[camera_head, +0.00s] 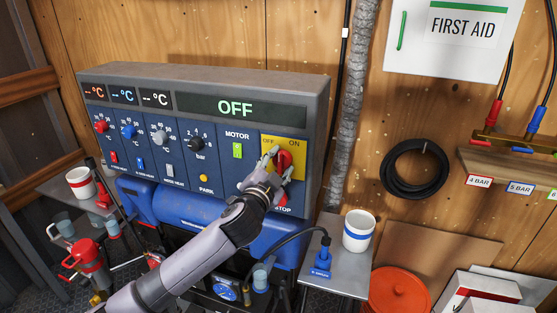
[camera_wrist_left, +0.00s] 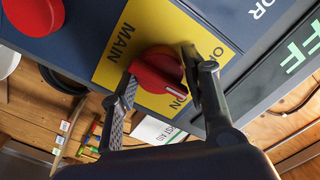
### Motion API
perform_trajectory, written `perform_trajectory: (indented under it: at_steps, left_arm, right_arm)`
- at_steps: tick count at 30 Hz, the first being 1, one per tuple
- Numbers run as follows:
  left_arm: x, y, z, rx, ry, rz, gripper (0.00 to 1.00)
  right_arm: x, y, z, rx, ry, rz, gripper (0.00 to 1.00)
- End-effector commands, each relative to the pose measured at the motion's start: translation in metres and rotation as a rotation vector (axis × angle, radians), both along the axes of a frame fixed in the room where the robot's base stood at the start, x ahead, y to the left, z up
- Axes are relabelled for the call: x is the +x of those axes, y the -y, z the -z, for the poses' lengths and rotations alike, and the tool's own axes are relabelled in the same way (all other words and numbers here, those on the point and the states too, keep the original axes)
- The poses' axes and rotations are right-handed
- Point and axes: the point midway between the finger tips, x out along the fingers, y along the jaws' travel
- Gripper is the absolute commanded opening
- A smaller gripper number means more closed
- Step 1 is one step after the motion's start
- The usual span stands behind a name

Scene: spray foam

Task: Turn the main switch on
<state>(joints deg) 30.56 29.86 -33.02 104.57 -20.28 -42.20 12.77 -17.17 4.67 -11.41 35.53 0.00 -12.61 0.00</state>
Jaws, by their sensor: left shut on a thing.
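The main switch is a red rotary knob (camera_head: 285,159) on a yellow plate (camera_head: 297,143) at the right end of the blue control panel. The plate reads OFF on the left and ON on the right. My left gripper (camera_head: 275,157) is shut on the knob, one finger on each side. In the left wrist view the red knob (camera_wrist_left: 155,72) sits between the fingers of the gripper (camera_wrist_left: 160,66). Its white mark points close to the ON lettering. The panel display (camera_head: 235,108) reads OFF. My right gripper is not in view.
A red stop button (camera_head: 281,197) sits just below the switch, partly hidden by my gripper. Smaller knobs and a green motor switch (camera_head: 237,151) are to the left. A white cup (camera_head: 359,231) and blue plug (camera_head: 322,260) stand on the right side shelf.

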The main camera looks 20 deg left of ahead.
Motion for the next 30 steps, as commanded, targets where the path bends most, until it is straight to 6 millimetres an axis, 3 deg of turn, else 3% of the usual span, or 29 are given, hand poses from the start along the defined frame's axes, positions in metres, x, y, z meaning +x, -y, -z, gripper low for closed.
perform_trajectory:
  at_steps: [18,30]
  left_arm:
    - [-0.001,0.001,0.000,0.567,0.015,0.002,0.15]
    - [-0.001,0.001,0.002,0.783,0.022,0.003,0.14]
  right_arm:
    - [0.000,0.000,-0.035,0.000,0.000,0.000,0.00]
    - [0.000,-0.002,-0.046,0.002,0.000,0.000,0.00]
